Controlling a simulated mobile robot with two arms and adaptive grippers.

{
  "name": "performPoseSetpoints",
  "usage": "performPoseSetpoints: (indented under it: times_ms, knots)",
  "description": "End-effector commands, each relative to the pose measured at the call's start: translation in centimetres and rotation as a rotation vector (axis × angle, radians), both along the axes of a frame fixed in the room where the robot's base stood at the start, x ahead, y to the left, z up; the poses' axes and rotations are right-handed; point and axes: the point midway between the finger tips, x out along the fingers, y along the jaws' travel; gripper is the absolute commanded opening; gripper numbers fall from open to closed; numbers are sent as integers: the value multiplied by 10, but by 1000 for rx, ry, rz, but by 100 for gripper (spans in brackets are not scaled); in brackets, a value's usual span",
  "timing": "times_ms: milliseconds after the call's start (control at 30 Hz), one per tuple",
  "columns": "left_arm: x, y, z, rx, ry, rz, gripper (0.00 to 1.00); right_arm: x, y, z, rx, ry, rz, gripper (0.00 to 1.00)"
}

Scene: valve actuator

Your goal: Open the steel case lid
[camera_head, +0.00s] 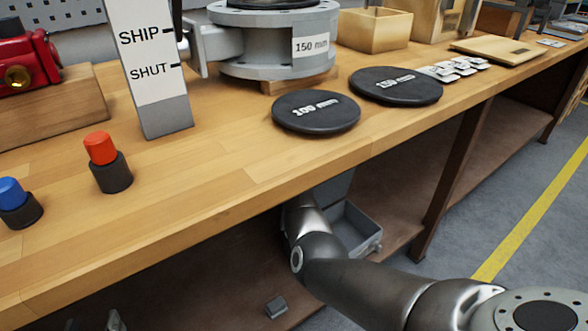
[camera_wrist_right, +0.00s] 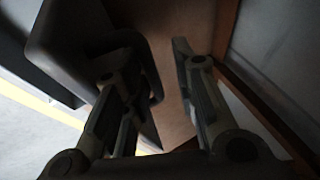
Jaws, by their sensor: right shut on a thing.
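The grey steel case (camera_head: 362,238) sits under the bench on the lower shelf, and its open inside shows in the head view. A grey panel, seemingly its lid (camera_head: 338,187), stands raised behind it, partly hidden by the bench edge and my right arm. My right gripper (camera_wrist_right: 155,100) shows in the right wrist view, shut on what seems to be this lid; the contact is dark and unclear. The bench hides this gripper in the head view. Grey tips, possibly my left gripper (camera_head: 95,322), show at the bottom left edge; their state is unclear.
The wooden bench top (camera_head: 230,170) overhangs the lower shelf (camera_head: 205,275). A brown bench leg (camera_head: 450,185) stands right of the case. A small grey block (camera_head: 276,307) lies on the shelf.

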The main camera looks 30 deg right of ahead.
Motion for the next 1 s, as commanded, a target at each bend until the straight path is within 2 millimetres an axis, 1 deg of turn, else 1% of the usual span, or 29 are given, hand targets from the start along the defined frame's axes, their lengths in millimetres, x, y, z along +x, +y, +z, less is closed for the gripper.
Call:
performPoseSetpoints:
  times_ms: [33, 200, 333, 533, 1000]
  knots:
    - [0, 0, 1, 0, 0, 0, 49, 5, 5, 16, -5, -25, 7, 19]
    - [0, 0, 1, 0, 0, 0, 49, -2, 9, 35, -8, -31, 5, 19]
    - [0, 0, 1, 0, 0, 0, 49, -8, 12, 42, -9, -25, 3, 19]
    - [0, 0, 1, 0, 0, 0, 49, -13, 13, 47, -11, -21, 1, 19]
    - [0, 0, 1, 0, -1, 1, 49, -14, 13, 46, -10, -19, -1, 19]
